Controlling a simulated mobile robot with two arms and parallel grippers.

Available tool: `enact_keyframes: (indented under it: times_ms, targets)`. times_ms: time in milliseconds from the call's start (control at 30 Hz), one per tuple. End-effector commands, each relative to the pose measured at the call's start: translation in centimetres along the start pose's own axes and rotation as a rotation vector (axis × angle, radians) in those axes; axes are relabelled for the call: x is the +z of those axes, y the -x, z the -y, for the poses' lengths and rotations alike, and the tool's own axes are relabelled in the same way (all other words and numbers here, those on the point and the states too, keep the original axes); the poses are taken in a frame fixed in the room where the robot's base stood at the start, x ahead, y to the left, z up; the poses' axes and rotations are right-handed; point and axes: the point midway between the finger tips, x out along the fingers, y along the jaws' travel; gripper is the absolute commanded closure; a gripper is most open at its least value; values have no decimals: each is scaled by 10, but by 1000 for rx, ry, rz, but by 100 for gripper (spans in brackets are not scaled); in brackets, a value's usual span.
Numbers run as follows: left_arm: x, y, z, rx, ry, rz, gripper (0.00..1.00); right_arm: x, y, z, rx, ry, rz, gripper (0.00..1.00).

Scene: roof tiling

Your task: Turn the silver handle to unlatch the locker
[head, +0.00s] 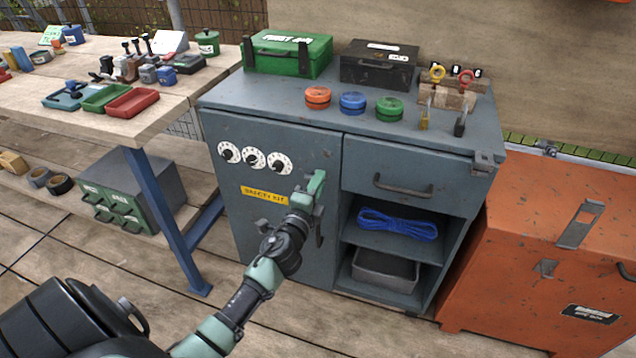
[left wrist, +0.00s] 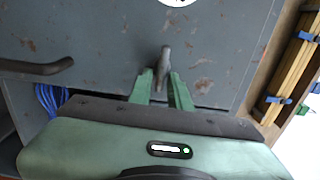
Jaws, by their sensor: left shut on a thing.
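The grey-blue locker (head: 310,140) stands in the middle of the head view, its left door (head: 250,225) closed. The silver handle (left wrist: 165,57) shows in the left wrist view as a small bar on the door, between my green fingertips. My left gripper (head: 318,200) is at the right side of that door, below and right of the dials; it also shows in the left wrist view (left wrist: 161,88), shut on the handle. In the head view the hand mostly hides the handle. My right gripper is in neither view.
Three white dials (head: 253,158) and a yellow label (head: 264,194) are on the door. To its right are a drawer (head: 400,182) and open shelves with blue rope (head: 398,224). An orange chest (head: 540,250) stands right, a wooden workbench (head: 190,95) left.

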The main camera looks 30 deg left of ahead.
Motion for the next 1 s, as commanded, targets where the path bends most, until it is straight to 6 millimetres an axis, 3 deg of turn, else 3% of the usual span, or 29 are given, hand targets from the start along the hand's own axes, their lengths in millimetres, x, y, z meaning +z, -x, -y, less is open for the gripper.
enact_keyframes:
  times_ms: [433,467,500,833,1000]
  targets:
    - [0,0,-1,2,-9,0,100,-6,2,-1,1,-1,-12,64]
    - [0,0,-1,2,-9,0,73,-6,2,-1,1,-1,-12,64]
    - [0,0,-1,2,-9,0,69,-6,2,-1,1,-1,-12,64]
    - [0,2,-1,1,-7,0,69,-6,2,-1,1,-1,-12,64]
    - [0,24,-2,3,-7,-1,69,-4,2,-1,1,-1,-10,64]
